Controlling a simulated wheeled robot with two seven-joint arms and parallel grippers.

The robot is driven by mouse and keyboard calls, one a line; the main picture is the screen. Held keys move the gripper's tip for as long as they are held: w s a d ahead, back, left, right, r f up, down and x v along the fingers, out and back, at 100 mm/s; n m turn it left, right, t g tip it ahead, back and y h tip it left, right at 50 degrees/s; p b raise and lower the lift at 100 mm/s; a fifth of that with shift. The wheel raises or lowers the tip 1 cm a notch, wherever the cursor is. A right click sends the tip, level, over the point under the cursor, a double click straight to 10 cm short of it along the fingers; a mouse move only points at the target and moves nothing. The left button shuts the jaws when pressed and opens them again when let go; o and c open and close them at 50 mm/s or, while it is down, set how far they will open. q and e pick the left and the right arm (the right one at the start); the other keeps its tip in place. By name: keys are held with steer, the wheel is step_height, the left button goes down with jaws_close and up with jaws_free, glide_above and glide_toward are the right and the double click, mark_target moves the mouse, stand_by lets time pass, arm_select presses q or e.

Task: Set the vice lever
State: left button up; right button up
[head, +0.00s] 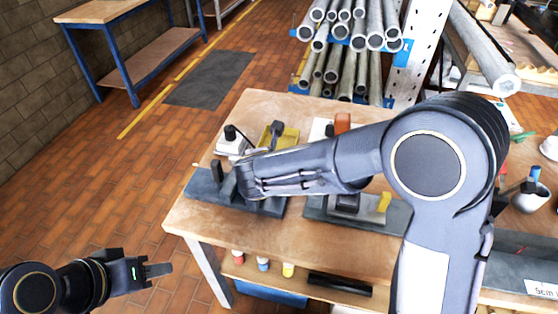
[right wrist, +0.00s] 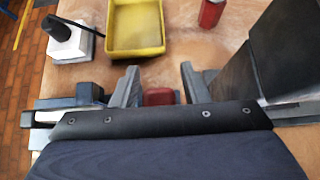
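A dark grey vice (head: 205,187) sits on the near left corner of the wooden table, with an upright black jaw. My right arm's wrist covers its right part in the head view. In the right wrist view, part of the vice (right wrist: 62,103) shows at left. My right gripper (right wrist: 160,84) is open, its two grey fingers apart. A red piece (right wrist: 160,97) shows between the fingers, with gaps on both sides; I cannot tell whether it is the lever's grip. My left gripper (head: 152,269) hangs over the floor, away from the table; its finger opening is unclear.
A yellow bin (right wrist: 136,27) and a white block with a black knob (right wrist: 72,43) stand behind the vice. A red can (right wrist: 211,12) is near the bin. A second grey fixture (head: 395,216) sits to the right. A pipe rack (head: 408,68) stands behind the table.

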steer(key=v, duration=0.8)
steer(key=shift+w, duration=0.1)
steer(key=shift+f, duration=0.1)
stand_by(0.5)
